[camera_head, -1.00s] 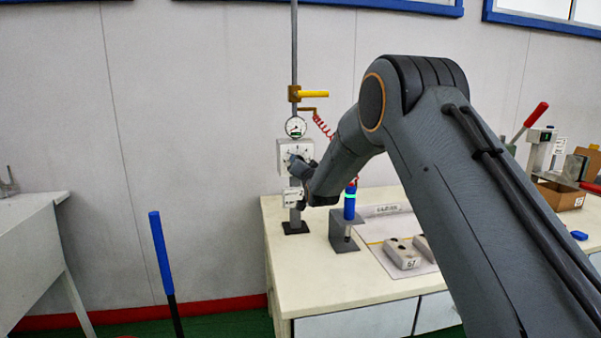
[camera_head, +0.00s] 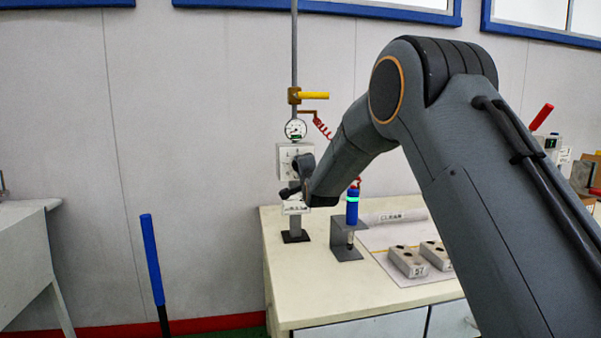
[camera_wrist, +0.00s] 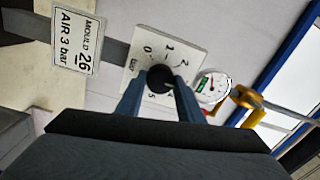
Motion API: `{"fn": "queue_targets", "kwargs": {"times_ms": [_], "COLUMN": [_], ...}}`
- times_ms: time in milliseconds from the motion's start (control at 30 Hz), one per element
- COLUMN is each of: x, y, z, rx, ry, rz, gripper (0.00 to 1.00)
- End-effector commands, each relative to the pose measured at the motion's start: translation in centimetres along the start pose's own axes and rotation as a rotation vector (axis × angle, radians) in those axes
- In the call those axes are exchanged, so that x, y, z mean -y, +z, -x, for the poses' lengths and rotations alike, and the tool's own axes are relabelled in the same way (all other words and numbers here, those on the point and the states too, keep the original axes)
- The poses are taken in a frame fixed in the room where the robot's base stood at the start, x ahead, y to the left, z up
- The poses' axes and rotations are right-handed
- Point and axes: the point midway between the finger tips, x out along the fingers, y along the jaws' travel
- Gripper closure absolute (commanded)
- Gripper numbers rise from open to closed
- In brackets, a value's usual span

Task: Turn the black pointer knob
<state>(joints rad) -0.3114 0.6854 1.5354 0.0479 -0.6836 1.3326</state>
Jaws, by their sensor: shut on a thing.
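The black pointer knob (camera_wrist: 159,79) sits on a white dial plate (camera_wrist: 178,52) marked with numbers in the wrist view. My gripper (camera_wrist: 159,90) is shut on the knob, one finger on each side of it. The knob's pointing direction is too dark to read. In the head view the dial plate (camera_head: 285,153) is fixed to an upright post, and my gripper (camera_head: 292,180) is in front of it. The knob is not clear there.
A round gauge (camera_head: 295,129) and a yellow lever (camera_head: 313,95) are above the dial. A sign reading MOULD 26, AIR 3 bar (camera_wrist: 77,42) is beside it. A blue-topped tool (camera_head: 352,205) in a grey stand and grey mould blocks (camera_head: 408,262) are on the bench.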

Motion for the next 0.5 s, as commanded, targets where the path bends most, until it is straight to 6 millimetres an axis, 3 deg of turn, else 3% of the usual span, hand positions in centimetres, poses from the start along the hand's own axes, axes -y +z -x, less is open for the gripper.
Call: {"fn": "queue_targets", "kwargs": {"times_ms": [500], "x": [-0.10], "y": [0.09], "z": [0.03], "rx": [0.000], "ry": [0.003], "rz": [-0.043], "gripper": [0.89]}}
